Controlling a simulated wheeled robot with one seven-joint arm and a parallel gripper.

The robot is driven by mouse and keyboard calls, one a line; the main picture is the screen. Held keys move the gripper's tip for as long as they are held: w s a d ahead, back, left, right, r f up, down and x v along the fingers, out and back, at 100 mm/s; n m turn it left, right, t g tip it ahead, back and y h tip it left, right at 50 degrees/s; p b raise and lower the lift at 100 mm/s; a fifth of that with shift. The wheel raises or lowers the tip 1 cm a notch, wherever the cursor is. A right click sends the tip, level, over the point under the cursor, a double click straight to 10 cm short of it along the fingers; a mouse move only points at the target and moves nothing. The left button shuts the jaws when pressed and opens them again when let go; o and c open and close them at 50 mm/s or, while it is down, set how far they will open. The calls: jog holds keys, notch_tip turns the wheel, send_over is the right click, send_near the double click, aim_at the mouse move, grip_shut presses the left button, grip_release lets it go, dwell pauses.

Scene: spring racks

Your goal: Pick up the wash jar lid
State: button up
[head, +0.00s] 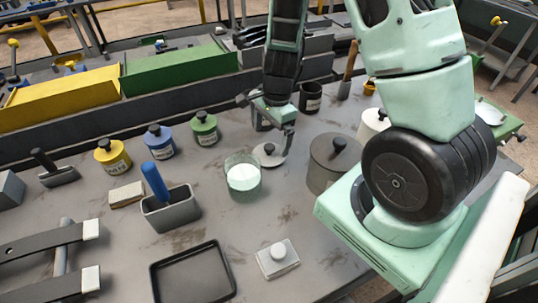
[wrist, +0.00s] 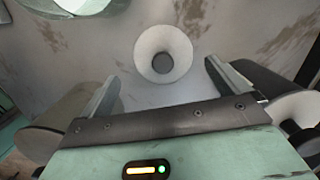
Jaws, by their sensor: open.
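The wash jar lid (head: 268,156) appears to be the pale round disc with a dark knob lying on the table, just behind the glass jar. In the wrist view the lid (wrist: 147,45) shows from above as a white disc with a grey centre knob, ahead of and between the fingers. My gripper (head: 271,132) is open and empty, pointing down above the lid. In the wrist view its two fingers (wrist: 166,84) are spread wider than the lid, with no contact visible. The open glass jar (head: 243,177) holds white liquid; its rim shows at the wrist view's top left.
A grey lidded pot (head: 326,172) stands right of the lid, and a dark cup (head: 310,98) behind. Green (head: 204,130), blue (head: 160,142) and yellow (head: 112,157) jars stand left. A grey holder with a blue handle (head: 170,210) and black tray (head: 192,276) lie nearer.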

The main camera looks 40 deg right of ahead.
aim_at(270, 146)
jog(key=shift+w+a+f, duration=0.1)
jog(key=shift+f, duration=1.25)
jog(key=shift+w+a+f, duration=0.1)
jog(key=shift+f, duration=1.2)
jog(key=c, duration=0.8)
